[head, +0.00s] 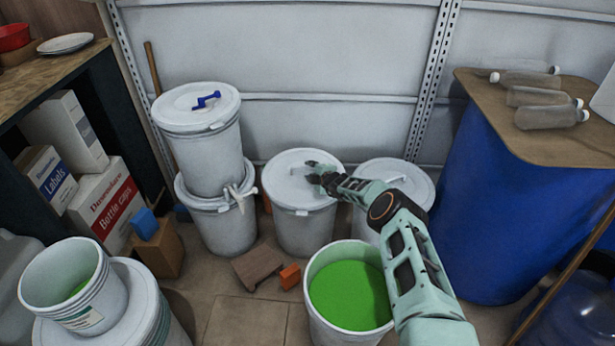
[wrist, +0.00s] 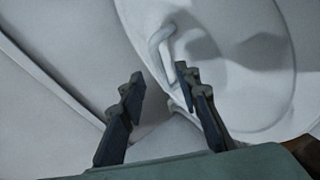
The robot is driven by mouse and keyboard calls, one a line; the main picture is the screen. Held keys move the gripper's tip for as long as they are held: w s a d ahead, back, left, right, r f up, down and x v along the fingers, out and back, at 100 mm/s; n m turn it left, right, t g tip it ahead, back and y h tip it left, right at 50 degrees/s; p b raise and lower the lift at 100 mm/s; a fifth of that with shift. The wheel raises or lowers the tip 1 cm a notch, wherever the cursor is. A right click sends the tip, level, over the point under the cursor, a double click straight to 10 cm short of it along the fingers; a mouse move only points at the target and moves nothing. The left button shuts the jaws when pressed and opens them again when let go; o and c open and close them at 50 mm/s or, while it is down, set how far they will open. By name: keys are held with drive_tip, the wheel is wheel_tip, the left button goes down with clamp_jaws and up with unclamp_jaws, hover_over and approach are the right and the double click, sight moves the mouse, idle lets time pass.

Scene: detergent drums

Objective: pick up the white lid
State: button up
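A round white lid (head: 293,168) lies on top of the middle white drum (head: 303,229), by the back wall. My gripper (head: 312,168) is over this lid in the head view, and my wrist hides part of it. In the wrist view my gripper (wrist: 160,88) has its two dark fingers apart, with nothing seen held between them. The lid (wrist: 255,50) fills the upper right there, with a raised white loop (wrist: 166,45) near its edge, just beyond the right fingertip. I cannot tell whether a finger touches the lid.
Another lidded white drum (head: 404,182) stands right of it, partly behind my arm. Two stacked drums (head: 202,150) stand left, with a blue tool on top. An open bucket of green liquid (head: 349,294) is in front. A blue drum (head: 500,190) blocks the right.

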drive_tip(key=shift+b+x, duration=1.15)
drive_tip(key=shift+b, duration=1.7)
drive_tip(key=shift+a+f+b, duration=0.1)
drive_tip(key=shift+f+b, duration=0.15)
drive_tip(key=shift+b, duration=0.5)
drive_tip(key=shift+w+b, duration=0.25)
drive_tip(key=shift+b, duration=0.4)
drive_tip(key=shift+r, duration=0.1)
drive_tip(key=shift+c, duration=0.4)
clamp_jaws()
